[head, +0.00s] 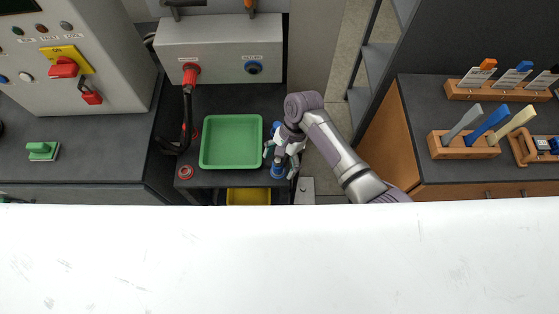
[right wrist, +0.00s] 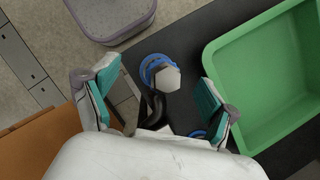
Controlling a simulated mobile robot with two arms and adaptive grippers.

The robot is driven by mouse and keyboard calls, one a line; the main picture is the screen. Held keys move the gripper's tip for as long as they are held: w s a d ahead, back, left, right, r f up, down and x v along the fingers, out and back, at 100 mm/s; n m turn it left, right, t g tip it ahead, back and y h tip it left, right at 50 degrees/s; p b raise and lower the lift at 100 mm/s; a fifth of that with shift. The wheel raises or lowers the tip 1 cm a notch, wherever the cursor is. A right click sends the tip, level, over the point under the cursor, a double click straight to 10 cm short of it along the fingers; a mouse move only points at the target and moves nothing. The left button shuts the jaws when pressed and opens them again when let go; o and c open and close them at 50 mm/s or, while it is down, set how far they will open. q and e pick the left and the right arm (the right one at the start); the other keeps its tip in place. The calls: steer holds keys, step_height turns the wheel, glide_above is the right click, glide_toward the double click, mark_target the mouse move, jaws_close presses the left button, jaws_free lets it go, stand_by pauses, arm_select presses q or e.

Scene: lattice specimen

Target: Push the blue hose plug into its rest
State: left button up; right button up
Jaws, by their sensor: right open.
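The blue hose plug (head: 277,169) is at the front right of the dark bench, beside the green tray, partly covered by my right gripper (head: 281,163). In the right wrist view, a pale hexagonal end (right wrist: 168,78) shows over a blue ring (right wrist: 147,68), which looks like the rest. A black hose (right wrist: 130,112) runs close by. The fingers of my right gripper (right wrist: 155,92) are open, one on each side of the plug, with gaps to it. I cannot tell how deep the plug sits in the ring. My left gripper is not in view.
The green tray (head: 203,160) is close to my right gripper's left. A red ring (head: 185,172) lies at the bench's front left. A grey box (head: 222,41) behind carries a red plug (head: 191,72) and a blue return socket (head: 253,68). A yellow bin (head: 248,196) is below.

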mark_target(281, 161)
steer(key=shift+p+v, duration=2.3)
steer(key=shift+v, duration=0.15)
steer(key=shift+w+d+r, duration=0.1)
steer(key=shift+r, duration=0.05)
steer(key=v, duration=1.1)
steer(key=shift+r, duration=0.25)
